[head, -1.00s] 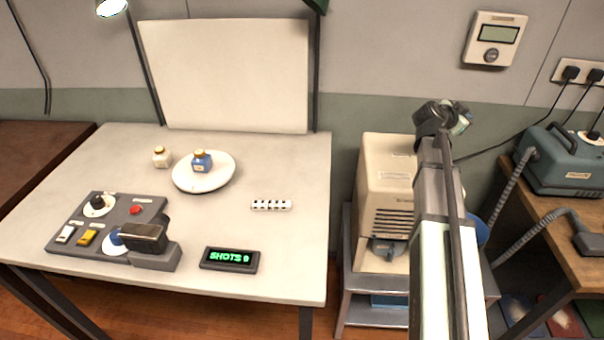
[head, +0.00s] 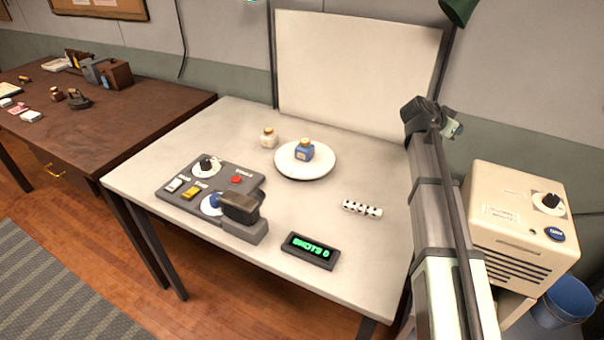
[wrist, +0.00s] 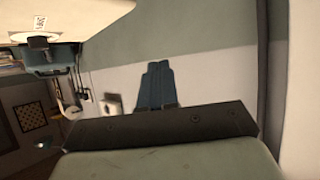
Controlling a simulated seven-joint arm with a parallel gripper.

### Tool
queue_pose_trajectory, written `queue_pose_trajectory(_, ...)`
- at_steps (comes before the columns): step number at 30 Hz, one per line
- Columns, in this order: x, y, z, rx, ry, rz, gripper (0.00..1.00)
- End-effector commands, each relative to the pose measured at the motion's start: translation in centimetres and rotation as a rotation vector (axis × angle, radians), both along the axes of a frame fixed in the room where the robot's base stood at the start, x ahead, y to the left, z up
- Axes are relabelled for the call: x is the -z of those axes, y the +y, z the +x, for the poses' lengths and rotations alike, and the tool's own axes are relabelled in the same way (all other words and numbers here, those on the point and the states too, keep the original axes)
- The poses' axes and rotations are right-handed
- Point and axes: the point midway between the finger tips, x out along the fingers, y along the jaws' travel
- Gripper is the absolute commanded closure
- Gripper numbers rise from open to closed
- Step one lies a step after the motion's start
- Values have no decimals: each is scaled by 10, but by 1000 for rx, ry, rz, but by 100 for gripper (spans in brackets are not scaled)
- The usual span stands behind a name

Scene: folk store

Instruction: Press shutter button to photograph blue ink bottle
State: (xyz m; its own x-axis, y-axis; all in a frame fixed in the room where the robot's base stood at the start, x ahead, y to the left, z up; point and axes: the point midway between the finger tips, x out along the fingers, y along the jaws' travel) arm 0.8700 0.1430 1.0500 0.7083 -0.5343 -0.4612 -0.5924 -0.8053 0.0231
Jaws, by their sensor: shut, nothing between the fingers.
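The blue ink bottle (head: 304,150) with a yellowish cap stands upright on a round white plate (head: 324,167) on the pale table. A grey control panel (head: 222,186) sits at the table's front left. It carries a red button (head: 236,180), a black knob (head: 206,163), white and yellow switches, and a blue round button (head: 215,201) partly hidden by a dark block (head: 242,207). The labels are too small to tell which is the shutter button. My gripper (wrist: 158,66) is shut and empty in the wrist view, away from the panel, facing a grey-green and pale wall.
A display (head: 310,251) reads "SHOTS 0". A white bottle (head: 268,138) stands left of the plate, a black-and-white strip (head: 362,208) right of it. A white backdrop (head: 355,70) rises behind. A beige machine (head: 510,215) stands right of my arm. The front right tabletop is mostly clear.

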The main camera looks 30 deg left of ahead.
Motion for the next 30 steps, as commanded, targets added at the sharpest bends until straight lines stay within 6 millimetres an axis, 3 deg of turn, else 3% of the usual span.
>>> queue_pose_trajectory(1,1,23,-1,-24,16,-6,100)
queue_pose_trajectory(3,2,50,-6,-53,42,-17,100)
queue_pose_trajectory(14,9,187,-44,-211,168,-86,100)
queue_pose_trajectory(23,15,296,-95,-345,268,-155,100)
queue_pose_trajectory(30,18,376,-146,-454,345,-218,100)
